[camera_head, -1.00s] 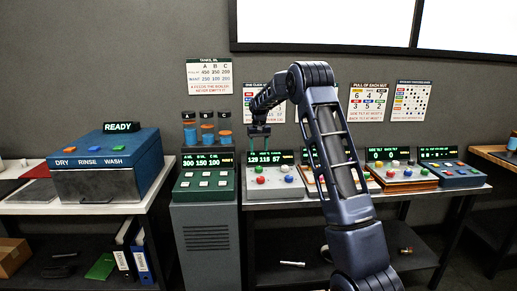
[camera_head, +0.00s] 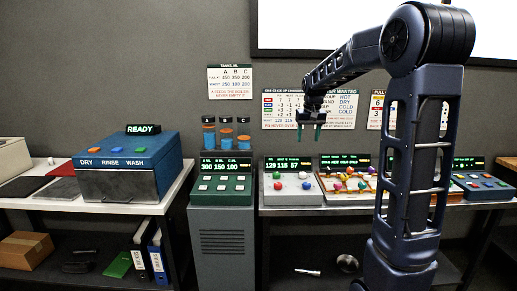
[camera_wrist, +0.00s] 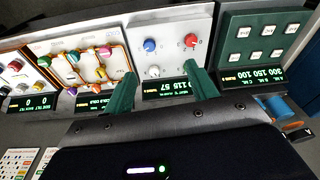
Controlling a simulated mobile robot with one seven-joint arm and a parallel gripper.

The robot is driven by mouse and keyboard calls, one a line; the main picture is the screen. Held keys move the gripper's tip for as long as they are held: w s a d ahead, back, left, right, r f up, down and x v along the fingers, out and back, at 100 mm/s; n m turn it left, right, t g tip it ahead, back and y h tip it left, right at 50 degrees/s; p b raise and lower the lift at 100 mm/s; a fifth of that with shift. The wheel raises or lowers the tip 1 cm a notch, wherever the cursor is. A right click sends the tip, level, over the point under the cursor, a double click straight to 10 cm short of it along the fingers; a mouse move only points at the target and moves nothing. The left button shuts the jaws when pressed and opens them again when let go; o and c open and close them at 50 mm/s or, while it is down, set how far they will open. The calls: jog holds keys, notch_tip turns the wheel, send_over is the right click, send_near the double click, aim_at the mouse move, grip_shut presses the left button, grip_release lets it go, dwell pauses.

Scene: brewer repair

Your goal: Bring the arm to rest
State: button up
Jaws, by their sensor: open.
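My gripper (camera_head: 310,128) hangs from my folded arm in the head view, in the air in front of the wall charts and above the row of control panels. Its two green fingers point down, stand apart and hold nothing. In the wrist view my gripper (camera_wrist: 160,92) shows its green fingers spread, with the grey panel (camera_wrist: 170,45) seen between and beyond them. The fingers look clear of the panels. My arm's upright link hides part of the bench on the right.
The grey panel (camera_head: 289,187), the orange-wired panel (camera_head: 350,188) and a blue panel (camera_head: 483,185) stand on the bench. The green button panel (camera_head: 222,190) is left of them, below three tanks (camera_head: 227,139). A blue washer box (camera_head: 130,165) reading READY stands further left.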

jog(key=s+d+r+t, duration=0.1)
jog(key=s+d, duration=0.2)
jog(key=s, duration=0.6)
jog(key=s+d+r, duration=0.1)
jog(key=s+d, duration=0.1)
jog(key=s, duration=0.7)
jog(key=s+d+f+t, duration=0.1)
jog(key=s+f, duration=0.2)
jog(key=s, duration=0.5)
jog(key=s+d+f+m, duration=0.1)
jog(key=s+f, duration=0.2)
jog(key=s, duration=0.5)
jog(key=shift+d+t, duration=0.4)
jog(key=shift+s, duration=0.1)
